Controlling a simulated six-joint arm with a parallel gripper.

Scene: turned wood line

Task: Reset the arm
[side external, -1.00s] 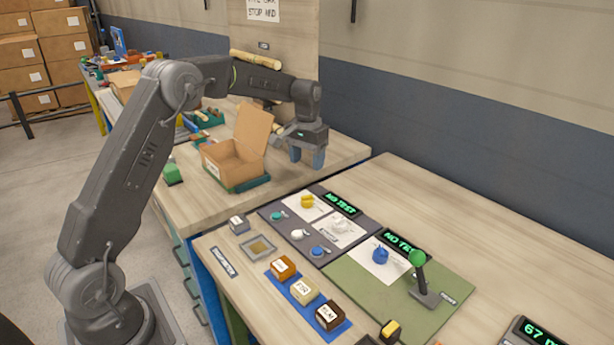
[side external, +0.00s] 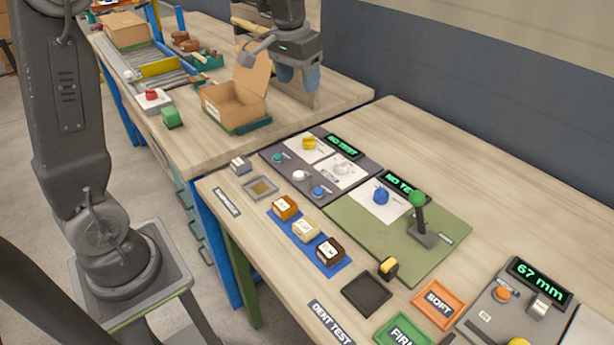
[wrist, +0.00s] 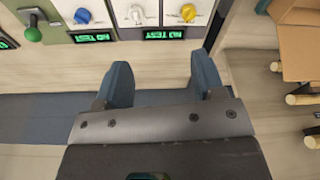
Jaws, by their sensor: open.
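My gripper (side external: 298,88) is above the back of the wooden benches, behind and right of an open cardboard box (side external: 232,103) in the side view. In the wrist view my gripper (wrist: 163,82) has its two blue-grey fingers spread wide apart, with nothing between them but bench top. The box (wrist: 300,52) shows at the right edge of the wrist view.
A panel (side external: 300,165) with coloured knobs and a green mat (side external: 430,245) with a green-knobbed lever (side external: 418,200) lie on the near bench. Labelled blocks (side external: 307,230) sit on a blue strip. Orange (side external: 440,303) and green (side external: 403,330) trays stand at the front.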

